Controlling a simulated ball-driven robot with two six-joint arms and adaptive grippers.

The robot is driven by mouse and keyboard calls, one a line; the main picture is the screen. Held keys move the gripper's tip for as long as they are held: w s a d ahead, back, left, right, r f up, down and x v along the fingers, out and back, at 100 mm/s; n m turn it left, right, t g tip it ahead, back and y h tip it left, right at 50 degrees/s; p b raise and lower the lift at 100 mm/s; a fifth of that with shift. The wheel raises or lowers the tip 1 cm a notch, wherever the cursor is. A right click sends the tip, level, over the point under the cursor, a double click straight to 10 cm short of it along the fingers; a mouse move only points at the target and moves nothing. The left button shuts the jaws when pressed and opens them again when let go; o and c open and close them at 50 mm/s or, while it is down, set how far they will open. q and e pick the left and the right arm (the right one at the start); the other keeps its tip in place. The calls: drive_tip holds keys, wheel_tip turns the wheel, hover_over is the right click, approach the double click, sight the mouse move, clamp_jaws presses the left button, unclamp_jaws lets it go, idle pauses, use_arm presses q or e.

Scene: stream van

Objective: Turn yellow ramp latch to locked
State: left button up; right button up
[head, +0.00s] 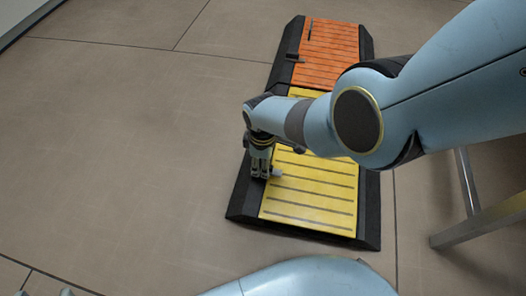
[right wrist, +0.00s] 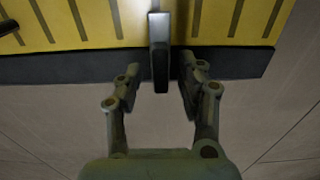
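The yellow ramp (head: 312,212) lies on the floor with black side edges, partly hidden by my right arm. Its latch is a small grey bar; it shows pale beside my right gripper (head: 262,174) in the head view. In the right wrist view the latch (right wrist: 159,48) stands across the ramp's black edge, its end pointing toward the gripper. The right gripper's two fingers (right wrist: 159,88) are apart, one on each side of the latch, with gaps visible. Two small grey tips at the bottom left of the head view may be my left gripper (head: 44,293); its state is unclear.
An orange ramp (head: 330,45) with dark fittings adjoins the yellow one at the far end. Metal legs (head: 468,185) stand at right. The floor (head: 120,130) at left is clear.

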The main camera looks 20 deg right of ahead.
wheel_tip(320, 180, up, 12)
drive_tip(key=shift+f, duration=0.15)
idle(0.4)
drive_tip(key=shift+s, duration=0.1)
idle(0.3)
